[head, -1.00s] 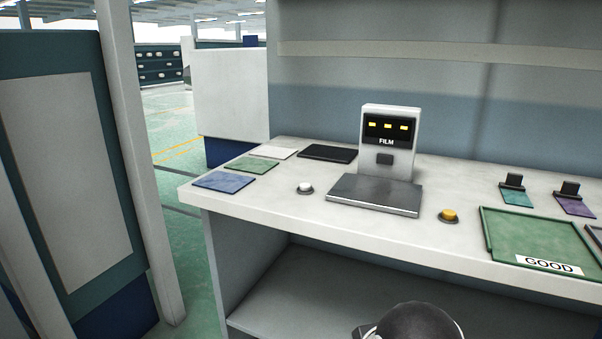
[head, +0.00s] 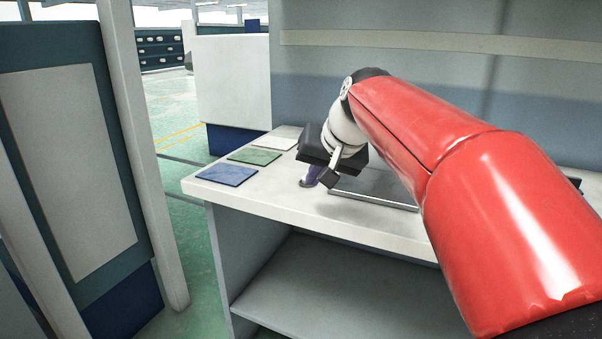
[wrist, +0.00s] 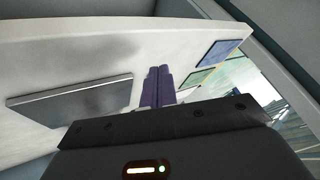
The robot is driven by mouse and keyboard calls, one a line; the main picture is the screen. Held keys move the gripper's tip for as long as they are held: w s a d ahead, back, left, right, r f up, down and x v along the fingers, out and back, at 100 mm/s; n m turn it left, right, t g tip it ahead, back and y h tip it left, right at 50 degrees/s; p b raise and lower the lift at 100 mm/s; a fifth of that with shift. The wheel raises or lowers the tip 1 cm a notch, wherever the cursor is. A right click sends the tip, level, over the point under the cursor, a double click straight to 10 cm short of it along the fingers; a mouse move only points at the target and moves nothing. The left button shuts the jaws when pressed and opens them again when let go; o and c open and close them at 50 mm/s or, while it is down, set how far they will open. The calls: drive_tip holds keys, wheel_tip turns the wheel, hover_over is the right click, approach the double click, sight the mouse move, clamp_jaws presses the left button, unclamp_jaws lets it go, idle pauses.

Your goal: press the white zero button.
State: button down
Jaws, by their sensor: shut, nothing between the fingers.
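The white zero button (head: 305,184) is on the bench top, left of the dark metal plate. Only a bit of its dark base shows in the head view; its white cap is hidden by my fingers. My gripper (head: 312,176) points down right over the button, with its purple fingers together and nothing between them. The fingers also show in the wrist view (wrist: 158,82), where the button is hidden behind them. I cannot tell whether the fingertips touch the cap.
The metal plate (head: 372,200) lies right of my gripper. A blue mat (head: 227,175), a green mat (head: 254,156) and a white mat (head: 282,138) lie to the left. My red arm hides the display unit, the yellow button and most of the green tray.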

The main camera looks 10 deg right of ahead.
drive_tip(key=w+d+r+y, duration=0.1)
drive_tip(key=w+r, duration=0.1)
drive_tip(key=w, duration=0.4)
drive_tip(key=w+d+r+t+y, duration=0.1)
drive_tip(key=w+r, duration=0.2)
drive_tip(key=w, duration=0.4)
drive_tip(key=shift+r+m+p, duration=0.3)
drive_tip(key=shift+m+p, duration=0.1)
drive_tip(key=shift+p, duration=0.05)
drive_tip(key=shift+f, duration=0.15)
wheel_tip(320, 180, down, 7)
drive_tip(key=b, duration=0.3)
drive_tip(key=shift+s, duration=0.1)
drive_tip(key=shift+f+b, duration=0.65)
drive_tip(key=shift+f, duration=0.15)
drive_tip(key=shift+f, duration=0.1)
drive_tip(key=shift+f+b, duration=0.3)
drive_tip(key=shift+f+b, duration=0.55)
drive_tip(key=shift+f, duration=0.4)
idle(1.3)
